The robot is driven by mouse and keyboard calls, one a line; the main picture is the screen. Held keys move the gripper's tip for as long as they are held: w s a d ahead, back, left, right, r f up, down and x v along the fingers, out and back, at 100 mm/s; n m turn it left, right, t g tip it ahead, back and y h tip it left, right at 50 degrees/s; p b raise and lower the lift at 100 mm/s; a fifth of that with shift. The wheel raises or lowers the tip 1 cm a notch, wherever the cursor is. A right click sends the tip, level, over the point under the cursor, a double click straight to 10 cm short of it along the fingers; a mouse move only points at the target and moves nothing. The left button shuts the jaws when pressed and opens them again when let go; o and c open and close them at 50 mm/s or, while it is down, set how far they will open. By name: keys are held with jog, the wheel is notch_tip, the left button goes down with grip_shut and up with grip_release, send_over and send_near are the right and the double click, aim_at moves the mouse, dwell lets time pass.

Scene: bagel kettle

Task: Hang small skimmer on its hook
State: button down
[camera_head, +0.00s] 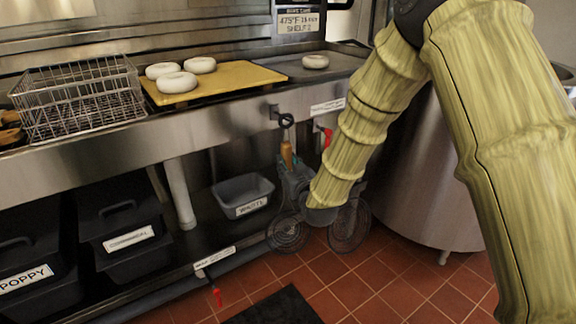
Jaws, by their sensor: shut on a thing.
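My gripper (291,175) is low in front of the steel counter and is shut on the skimmer's handle. The small skimmer (286,153) shows an orange-brown handle standing roughly upright above the gripper, with a dark loop (286,120) over it. A hook bracket (274,112) on the counter's front edge is just left of the loop; I cannot tell whether they touch. Two round dark mesh heads, a left one (288,234) and a right one (348,228), show below; which belongs to the held skimmer is unclear. My arm hides part of this area.
On the counter are a wire basket (80,97) and a yellow board (230,76) with white bagels. A grey bin (243,193) sits on the lower shelf; a steel kettle (425,175) stands right.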

jog(key=c, duration=1.1)
grip_release()
jog(key=f+v, duration=0.1)
jog(key=v, duration=1.1)
jog(key=s+d+f+m+g+h, duration=0.1)
jog(key=s+d+f+g, duration=0.3)
jog(key=f, duration=0.6)
jog(key=s+d+f+m+g+h, duration=0.1)
jog(key=s+d+f+h, duration=0.15)
jog(key=s+f, duration=0.5)
jog(key=s+d+f+m+g+h, duration=0.1)
jog(key=s+d+f+g, duration=0.3)
jog(key=f, duration=0.7)
jog(key=s+d+f+m+g+h, duration=0.1)
jog(key=s+d+f+g, duration=0.15)
jog(key=s+f, duration=0.45)
jog(key=s+d+f+g, duration=0.2)
jog(key=s+d+f, duration=0.15)
jog(key=s, duration=0.85)
jog(key=s+d+f+m+g+h, duration=0.1)
jog(key=s+d+f+g, duration=0.25)
jog(key=s, duration=0.55)
notch_tip(320, 180, up, 29)
jog(key=p, duration=2.9)
jog(key=shift+d+r+t+p, duration=0.15)
jog(key=shift+d+t+p, duration=0.15)
jog(key=shift+d+t, duration=0.1)
